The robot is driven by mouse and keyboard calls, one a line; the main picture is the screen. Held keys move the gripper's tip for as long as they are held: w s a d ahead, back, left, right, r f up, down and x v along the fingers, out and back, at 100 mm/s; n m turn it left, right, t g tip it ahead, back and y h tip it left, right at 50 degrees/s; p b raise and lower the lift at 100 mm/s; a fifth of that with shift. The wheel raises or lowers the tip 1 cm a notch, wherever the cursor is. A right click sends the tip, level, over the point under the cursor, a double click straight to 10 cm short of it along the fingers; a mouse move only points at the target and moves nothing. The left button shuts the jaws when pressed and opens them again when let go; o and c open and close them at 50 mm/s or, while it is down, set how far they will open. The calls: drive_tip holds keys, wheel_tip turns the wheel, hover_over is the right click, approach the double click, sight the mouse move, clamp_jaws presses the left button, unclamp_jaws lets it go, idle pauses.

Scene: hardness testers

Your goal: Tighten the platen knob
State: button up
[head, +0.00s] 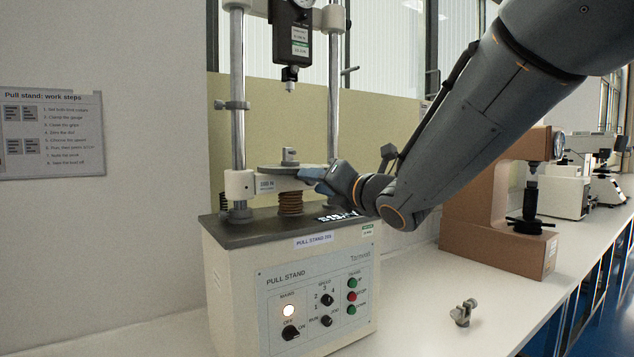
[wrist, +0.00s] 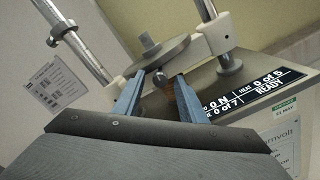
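The pull stand (head: 300,255) stands on the bench with a round grey platen (head: 285,170) between its two columns. In the wrist view the platen (wrist: 165,54) carries a short upright stud (wrist: 148,41) on top. A small rounded grey knob (wrist: 160,79), seemingly the platen knob, shows below the platen's near edge. My gripper (wrist: 159,84) is open, with one blue finger on each side of this knob and visible gaps between. In the head view my gripper (head: 318,176) reaches the platen's right side and hides the knob.
A black force gauge (head: 293,30) hangs above the platen. The stand's display (wrist: 255,88) reads READY. A small metal clamp (head: 463,312) lies on the bench at front right. A brown tester (head: 490,215) stands behind it. The bench between stand and clamp is clear.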

drive_tip(key=shift+c, duration=0.5)
clamp_jaws()
